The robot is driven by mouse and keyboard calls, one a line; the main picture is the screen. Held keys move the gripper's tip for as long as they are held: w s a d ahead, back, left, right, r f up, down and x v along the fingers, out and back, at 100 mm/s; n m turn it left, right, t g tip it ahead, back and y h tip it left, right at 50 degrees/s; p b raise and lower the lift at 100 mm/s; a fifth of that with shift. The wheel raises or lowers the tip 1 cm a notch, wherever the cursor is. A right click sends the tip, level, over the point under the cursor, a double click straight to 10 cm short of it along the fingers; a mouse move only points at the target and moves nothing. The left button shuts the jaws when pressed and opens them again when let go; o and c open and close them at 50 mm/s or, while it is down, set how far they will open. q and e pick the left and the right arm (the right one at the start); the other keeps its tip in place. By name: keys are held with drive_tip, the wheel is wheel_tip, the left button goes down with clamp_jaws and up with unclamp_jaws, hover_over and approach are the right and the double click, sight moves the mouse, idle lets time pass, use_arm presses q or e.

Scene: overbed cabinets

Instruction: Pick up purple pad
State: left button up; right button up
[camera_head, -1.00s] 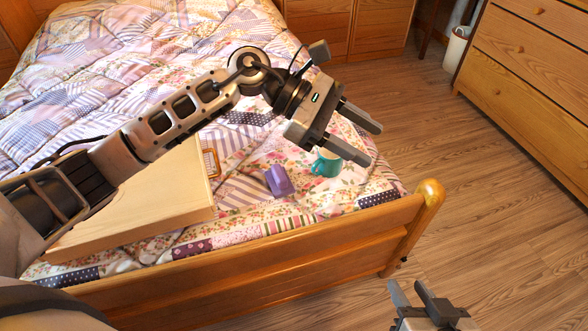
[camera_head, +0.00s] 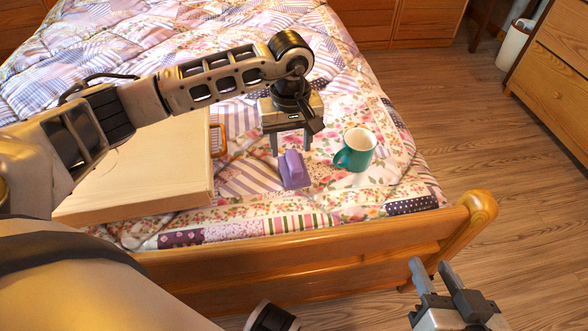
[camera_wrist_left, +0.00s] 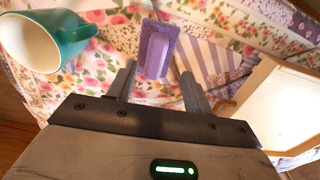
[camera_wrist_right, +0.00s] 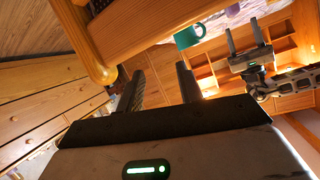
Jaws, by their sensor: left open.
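The purple pad (camera_head: 293,170) lies on the patterned quilt near the foot of the bed. My left gripper (camera_head: 291,154) is open, pointing down at the quilt just behind the pad. In the left wrist view the pad (camera_wrist_left: 157,48) shows beyond and between the two spread fingers (camera_wrist_left: 159,85), with nothing held. My right gripper (camera_head: 433,275) is off the bed, over the floor at the lower right. Its fingers (camera_wrist_right: 160,85) stand apart and empty in the right wrist view.
A teal mug (camera_head: 355,150) stands on the quilt right of the pad. A light wooden box (camera_head: 150,170) with an orange handle lies to the left. The wooden footboard (camera_head: 330,245) runs along the front. A dresser (camera_head: 555,70) stands at the far right.

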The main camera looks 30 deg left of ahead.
sight(294, 159)
use_arm(q)
drive_tip(key=f, duration=0.1)
drive_tip(key=f+b, duration=0.1)
drive_tip(key=f, duration=0.3)
drive_tip(key=shift+w+d+f+b, duration=0.2)
drive_tip(key=shift+w+b, duration=0.1)
drive_tip(key=shift+b, duration=0.1)
drive_tip(key=shift+f, duration=0.2)
drive_tip(key=c, duration=1.1)
use_arm(e)
drive_tip(key=shift+s+a+r+t+y, duration=0.1)
drive_tip(key=shift+a+r+t+y, duration=0.25)
drive_tip(key=shift+r, duration=0.2)
